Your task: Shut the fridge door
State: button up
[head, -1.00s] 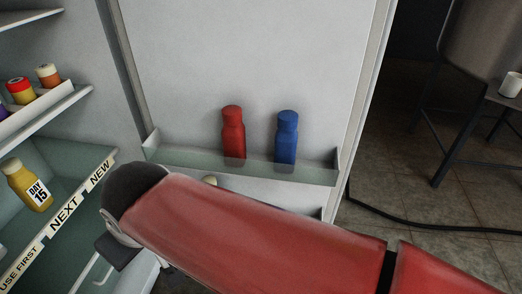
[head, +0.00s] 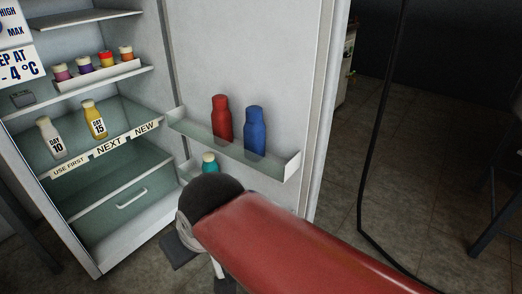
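The fridge door (head: 240,55) stands wide open in the head view, its inner face toward me, joined to the fridge on its left side. A door shelf (head: 290,168) holds a red bottle (head: 221,120) and a blue bottle (head: 254,130). Below it, a teal-capped bottle (head: 209,163) shows partly behind my arm. The open fridge (head: 130,238) is at the left with lit shelves. My red arm reaches in from the lower right in front of the door.
Inside the fridge are several small jars on a rack (head: 98,76), two labelled bottles, and a clear drawer (head: 120,205). A black cable (head: 362,190) hangs to the floor at the right. Dark table legs (head: 497,210) stand at the far right. Tiled floor between looks clear.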

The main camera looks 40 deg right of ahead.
aim_at(283, 58)
jog(key=k+l+u, duration=0.45)
jog(key=k+l, duration=0.3)
jog(key=l+u, duration=0.15)
jog(key=l, duration=0.45)
jog(key=k+l+u, duration=0.15)
jog(key=l, duration=0.4)
jog(key=k+l+u, duration=0.2)
jog(key=l, duration=0.4)
jog(key=i+l+u, duration=0.1)
jog(key=l, duration=0.25)
jog(key=i+l+u, duration=0.1)
jog(key=l, duration=0.25)
jog(key=i+l+u, duration=0.1)
jog(key=l, duration=0.3)
jog(key=i+l, duration=0.15)
jog(key=l, duration=0.2)
jog(key=l+u, duration=0.2)
jog(key=k+j, duration=0.1)
jog(key=u, duration=0.05)
